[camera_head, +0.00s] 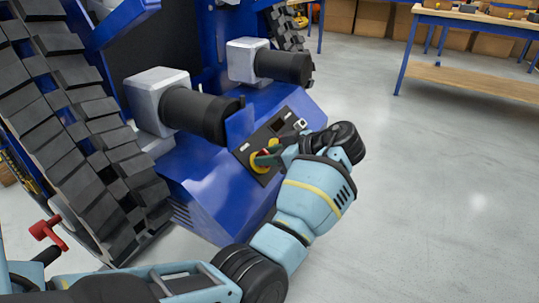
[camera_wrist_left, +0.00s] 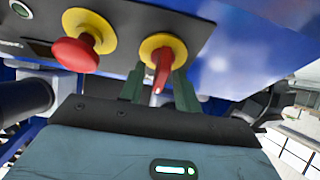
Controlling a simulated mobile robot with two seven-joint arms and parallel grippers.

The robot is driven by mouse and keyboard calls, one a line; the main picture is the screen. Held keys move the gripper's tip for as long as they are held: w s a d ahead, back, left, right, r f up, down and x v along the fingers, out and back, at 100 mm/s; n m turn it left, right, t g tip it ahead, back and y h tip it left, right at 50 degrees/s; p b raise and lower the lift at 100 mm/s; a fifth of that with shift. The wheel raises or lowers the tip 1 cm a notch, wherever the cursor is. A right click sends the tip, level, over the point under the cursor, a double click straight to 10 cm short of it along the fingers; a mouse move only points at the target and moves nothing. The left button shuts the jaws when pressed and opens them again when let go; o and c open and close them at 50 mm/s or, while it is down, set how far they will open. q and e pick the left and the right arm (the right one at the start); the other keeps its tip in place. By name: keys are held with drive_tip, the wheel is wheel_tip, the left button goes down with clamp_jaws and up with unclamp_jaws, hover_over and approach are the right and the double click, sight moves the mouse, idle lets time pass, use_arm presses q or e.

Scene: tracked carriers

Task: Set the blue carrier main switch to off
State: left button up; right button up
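The blue carrier (camera_head: 205,192) stands at the left, with a black control panel (camera_head: 267,143) on its sloped blue front. The main switch (camera_wrist_left: 164,62) shows in the left wrist view as a red handle on a round yellow plate. Its handle points down in that picture, toward my gripper. My left gripper (camera_wrist_left: 160,82) is open, with one dark green finger on each side of the red handle and visible gaps beside it. In the head view the gripper (camera_head: 277,152) is at the panel and partly hides the switch. My right gripper is not in view.
A red mushroom button (camera_wrist_left: 76,53) on a yellow plate sits left of the switch in the wrist view. Grey-and-black motor units (camera_head: 195,112) and a black track (camera_head: 75,130) are nearby. The floor at the right is clear up to a workbench (camera_head: 470,82).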

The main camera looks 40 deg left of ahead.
use_arm(q)
drive_tip(key=p+v, duration=0.1)
drive_tip(key=v, duration=0.6)
drive_tip(key=shift+d+r, duration=0.2)
drive_tip(key=shift+d, duration=0.15)
drive_tip(key=shift+w, duration=0.1)
